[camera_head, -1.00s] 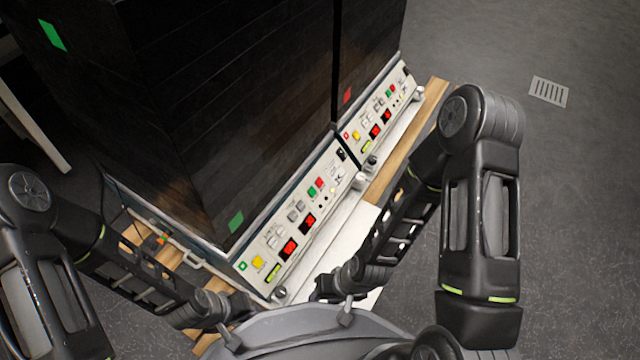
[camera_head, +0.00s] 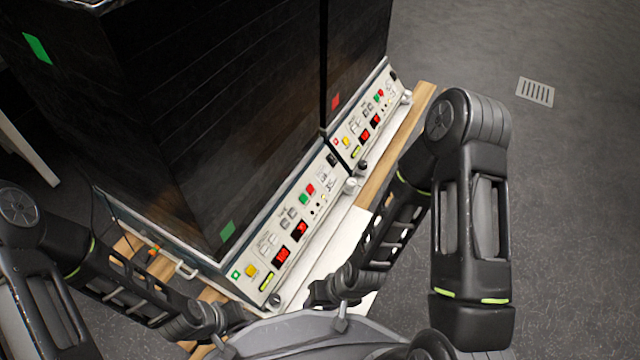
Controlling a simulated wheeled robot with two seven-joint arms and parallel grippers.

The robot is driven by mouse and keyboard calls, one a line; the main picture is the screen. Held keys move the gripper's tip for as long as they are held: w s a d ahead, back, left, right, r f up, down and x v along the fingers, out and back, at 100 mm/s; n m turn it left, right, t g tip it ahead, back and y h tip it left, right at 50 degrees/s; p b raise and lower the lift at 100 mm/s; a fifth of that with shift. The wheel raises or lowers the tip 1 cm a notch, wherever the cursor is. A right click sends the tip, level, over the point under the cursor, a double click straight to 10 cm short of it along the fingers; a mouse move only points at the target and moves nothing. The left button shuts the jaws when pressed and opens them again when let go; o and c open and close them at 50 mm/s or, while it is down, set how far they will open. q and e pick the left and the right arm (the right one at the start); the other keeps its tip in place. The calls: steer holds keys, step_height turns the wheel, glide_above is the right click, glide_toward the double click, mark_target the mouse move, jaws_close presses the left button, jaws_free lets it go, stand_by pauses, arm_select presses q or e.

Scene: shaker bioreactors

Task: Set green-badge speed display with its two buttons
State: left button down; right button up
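The nearer black shaker bioreactor (camera_head: 150,120) carries a green badge (camera_head: 228,230) and a small green mark (camera_head: 236,274) on its white control panel (camera_head: 252,290). The panel has two red-lit displays, a lower one (camera_head: 282,257) and an upper one (camera_head: 299,231); their digits are too small to read. Pale buttons (camera_head: 267,243) sit beside the displays. My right gripper (camera_head: 322,293) is low, to the right of the panel's near end and apart from the buttons. My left gripper (camera_head: 225,318) is low left of that end, partly hidden. Neither gripper's opening can be made out.
A second shaker with a red badge (camera_head: 335,102) and a similar panel (camera_head: 350,125) stands behind to the right. Both rest on a wood-edged table (camera_head: 412,117). A handle (camera_head: 186,270) juts from the nearer unit's side. Grey floor lies open at right.

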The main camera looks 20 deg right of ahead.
stand_by(0.9)
jaws_close()
stand_by(1.5)
steer(key=r+p, duration=0.4)
steer(key=p, duration=0.1)
steer(key=shift+s+a+r, duration=0.1)
steer(key=shift+s+r, duration=0.05)
steer(key=shift+s, duration=0.25)
